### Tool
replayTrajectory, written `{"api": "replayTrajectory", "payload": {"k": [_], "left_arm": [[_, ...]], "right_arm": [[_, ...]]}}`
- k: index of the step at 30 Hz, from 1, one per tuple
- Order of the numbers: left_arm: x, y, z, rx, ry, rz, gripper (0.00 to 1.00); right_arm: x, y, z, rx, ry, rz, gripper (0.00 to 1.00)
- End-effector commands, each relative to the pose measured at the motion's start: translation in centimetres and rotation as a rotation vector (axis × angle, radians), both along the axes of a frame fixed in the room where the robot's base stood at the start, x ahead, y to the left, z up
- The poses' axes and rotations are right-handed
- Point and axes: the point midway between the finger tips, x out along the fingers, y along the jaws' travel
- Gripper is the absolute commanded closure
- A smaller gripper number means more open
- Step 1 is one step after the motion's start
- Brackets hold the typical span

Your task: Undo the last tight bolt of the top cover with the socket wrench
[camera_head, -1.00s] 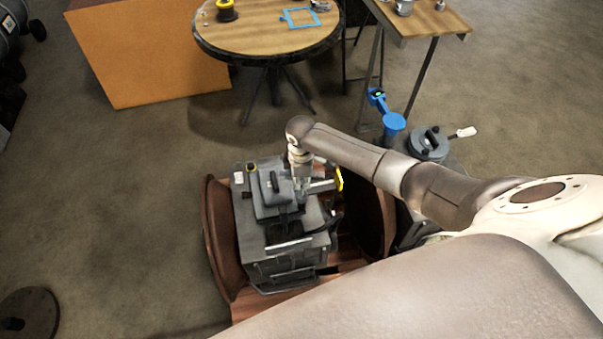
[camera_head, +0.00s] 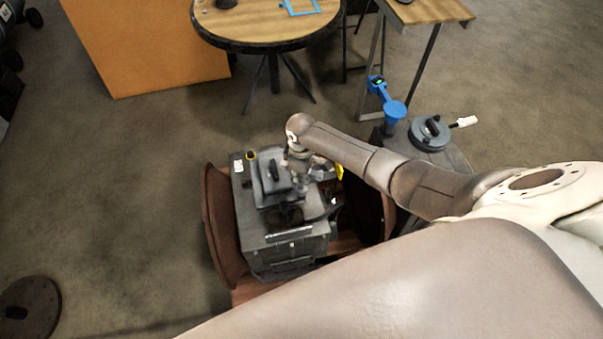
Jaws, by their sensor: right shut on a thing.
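The grey diesel engine (camera_head: 285,251) sits between two brown round flanges, with the dark top cover (camera_head: 271,176) on its upper face. My right gripper (camera_head: 314,184) comes in from the right and is over the right side of the cover, shut on the socket wrench. A yellow piece (camera_head: 340,172), seemingly the wrench's end, shows just right of the gripper. The wrist and fingers hide most of the wrench and the bolt under it, so I cannot tell whether the socket sits on the bolt. My left gripper is not in view.
A grey stand at right carries a round lidded part (camera_head: 430,133) and a blue funnel-like item (camera_head: 394,111). A round wooden table (camera_head: 265,25) and an orange panel (camera_head: 150,50) stand behind. A brown disc (camera_head: 28,309) lies at lower left. Floor left of the engine is clear.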

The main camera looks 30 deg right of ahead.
Motion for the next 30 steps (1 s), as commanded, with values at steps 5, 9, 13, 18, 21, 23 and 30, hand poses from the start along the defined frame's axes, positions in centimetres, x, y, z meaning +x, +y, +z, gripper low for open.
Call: {"api": "replayTrajectory", "payload": {"k": [5, 9, 13, 18, 21, 23, 30], "left_arm": [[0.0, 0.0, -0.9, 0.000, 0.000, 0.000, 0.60], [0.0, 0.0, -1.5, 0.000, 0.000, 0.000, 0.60], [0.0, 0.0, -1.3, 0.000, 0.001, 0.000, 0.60], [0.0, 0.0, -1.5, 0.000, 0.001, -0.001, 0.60], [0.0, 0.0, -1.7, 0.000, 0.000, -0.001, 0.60], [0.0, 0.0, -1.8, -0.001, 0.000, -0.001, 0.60], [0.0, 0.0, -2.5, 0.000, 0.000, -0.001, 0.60]], "right_arm": [[0.1, 0.0, -1.1, 0.001, -0.001, 0.000, 1.00], [0.1, 0.1, -1.8, 0.001, -0.001, 0.000, 1.00], [0.1, 0.0, -1.6, 0.000, -0.001, 0.028, 1.00], [0.1, -0.1, -1.6, -0.001, -0.002, 0.224, 1.00], [0.1, 0.0, -1.6, -0.002, -0.003, 0.357, 1.00], [0.1, 0.0, -1.6, -0.001, -0.002, 0.436, 1.00], [0.1, 0.0, -1.6, -0.002, -0.003, 0.755, 1.00]]}}
